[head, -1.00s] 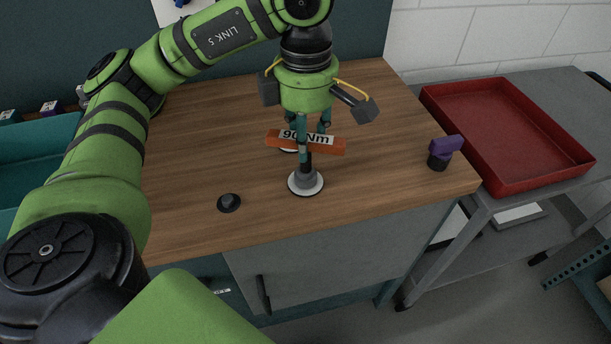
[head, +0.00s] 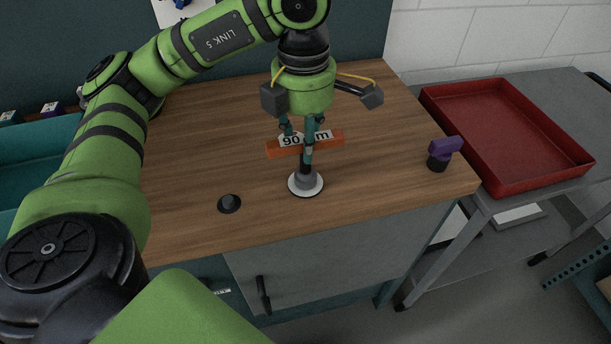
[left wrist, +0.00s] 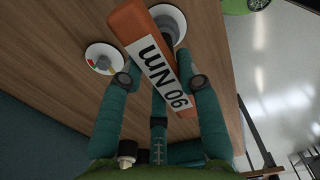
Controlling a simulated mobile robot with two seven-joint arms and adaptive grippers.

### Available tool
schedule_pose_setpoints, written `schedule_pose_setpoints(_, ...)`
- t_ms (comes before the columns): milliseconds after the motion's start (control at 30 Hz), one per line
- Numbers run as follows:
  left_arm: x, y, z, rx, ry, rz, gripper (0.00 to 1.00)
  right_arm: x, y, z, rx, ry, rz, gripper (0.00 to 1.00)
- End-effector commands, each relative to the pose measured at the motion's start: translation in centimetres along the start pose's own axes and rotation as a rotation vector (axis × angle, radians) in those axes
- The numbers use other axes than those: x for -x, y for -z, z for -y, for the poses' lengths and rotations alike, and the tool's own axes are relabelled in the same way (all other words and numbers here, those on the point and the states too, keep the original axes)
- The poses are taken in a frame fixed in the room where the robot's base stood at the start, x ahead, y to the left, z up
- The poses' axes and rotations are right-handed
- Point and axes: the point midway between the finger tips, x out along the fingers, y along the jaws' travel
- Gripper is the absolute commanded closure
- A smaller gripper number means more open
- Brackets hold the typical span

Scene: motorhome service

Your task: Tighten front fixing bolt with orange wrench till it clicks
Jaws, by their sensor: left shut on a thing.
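The orange wrench (head: 275,149), labelled 90 Nm, has its bar level above the table, with a dark shaft running down from it. The shaft's lower end stands on the front fixing bolt (head: 305,181), a grey fitting on a round white disc. My left gripper (head: 298,136) points down and is shut on the wrench bar. In the left wrist view the bar (left wrist: 153,60) lies between the fingers and partly covers the front bolt's white disc (left wrist: 178,17). Whether the socket is fully seated cannot be told. My right gripper is out of view.
A second white disc with a fitting (left wrist: 103,60) shows in the left wrist view. A black knob-like piece (head: 229,203) lies left of the bolt. A purple-topped black piece (head: 441,152) stands near the right edge. A red tray (head: 508,187) sits on the grey cart.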

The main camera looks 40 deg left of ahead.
Motion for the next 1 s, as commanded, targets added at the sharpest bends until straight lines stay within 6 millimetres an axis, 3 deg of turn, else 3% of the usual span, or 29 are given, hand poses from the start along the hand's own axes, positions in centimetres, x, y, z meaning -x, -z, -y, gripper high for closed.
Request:
schedule_pose_setpoints(167,0.1,-0.1,0.0,-0.183,0.0,0.001,1.0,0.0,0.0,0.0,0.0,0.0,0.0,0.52)
schedule_pose_setpoints(1000,2.9,-0.1,0.0,-0.181,-0.001,0.001,1.0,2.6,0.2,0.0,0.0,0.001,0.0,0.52)
